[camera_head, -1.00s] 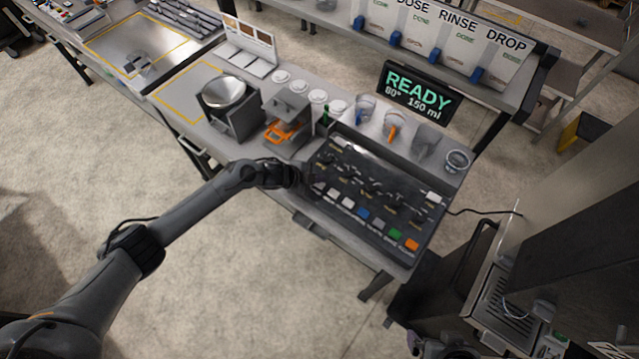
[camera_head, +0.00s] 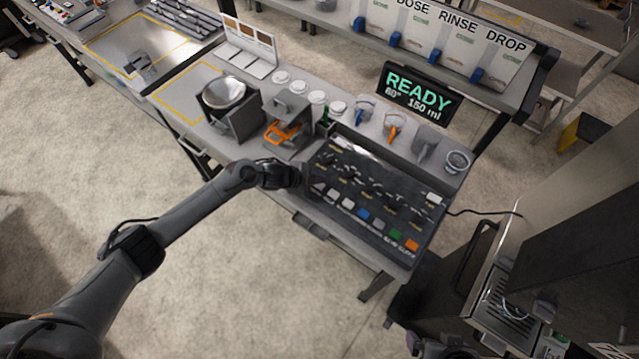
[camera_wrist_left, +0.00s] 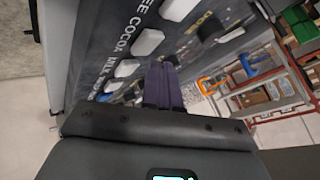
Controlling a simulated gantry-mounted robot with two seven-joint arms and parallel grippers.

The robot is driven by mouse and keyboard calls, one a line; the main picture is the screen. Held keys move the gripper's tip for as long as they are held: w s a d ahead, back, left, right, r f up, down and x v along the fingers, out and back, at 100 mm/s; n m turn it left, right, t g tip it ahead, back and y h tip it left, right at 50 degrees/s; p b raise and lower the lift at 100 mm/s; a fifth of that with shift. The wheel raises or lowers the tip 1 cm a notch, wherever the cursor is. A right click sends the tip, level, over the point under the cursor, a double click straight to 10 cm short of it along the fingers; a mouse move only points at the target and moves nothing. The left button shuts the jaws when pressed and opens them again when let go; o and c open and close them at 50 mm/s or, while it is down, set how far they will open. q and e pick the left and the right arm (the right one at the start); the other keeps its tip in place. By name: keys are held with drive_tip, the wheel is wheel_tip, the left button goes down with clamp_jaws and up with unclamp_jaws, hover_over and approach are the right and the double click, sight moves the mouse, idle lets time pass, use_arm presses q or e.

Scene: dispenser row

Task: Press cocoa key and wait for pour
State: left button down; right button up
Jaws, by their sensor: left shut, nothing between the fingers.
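The dark key panel (camera_head: 370,180) lies on the bench, with a front row of small keys in white, grey, blue, green and orange. The cocoa label is readable in the left wrist view, and the white key beside it looks like the cocoa key (camera_wrist_left: 148,42). My left gripper (camera_head: 305,180) is shut and empty at the panel's left end. Its fingers (camera_wrist_left: 163,70) point at the panel close by the cocoa key; contact cannot be told. A display (camera_head: 418,92) reads READY and 150 ml.
Behind the panel stand several clear cups (camera_head: 395,126), some with blue or orange handles. A grey machine with a round bowl (camera_head: 224,92) and a unit with an orange part (camera_head: 284,130) stand left of it. A steel machine (camera_head: 510,305) stands at lower right.

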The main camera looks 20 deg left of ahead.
use_arm(q)
drive_tip(key=shift+f, duration=0.15)
idle(0.7)
drive_tip(key=shift+f+b, duration=0.3)
drive_tip(key=shift+b, duration=0.05)
drive_tip(key=shift+f+b, duration=0.35)
drive_tip(key=shift+f, duration=0.15)
idle(0.6)
drive_tip(key=shift+r, duration=0.1)
drive_tip(key=shift+r+p, duration=0.75)
drive_tip(key=shift+r, duration=0.1)
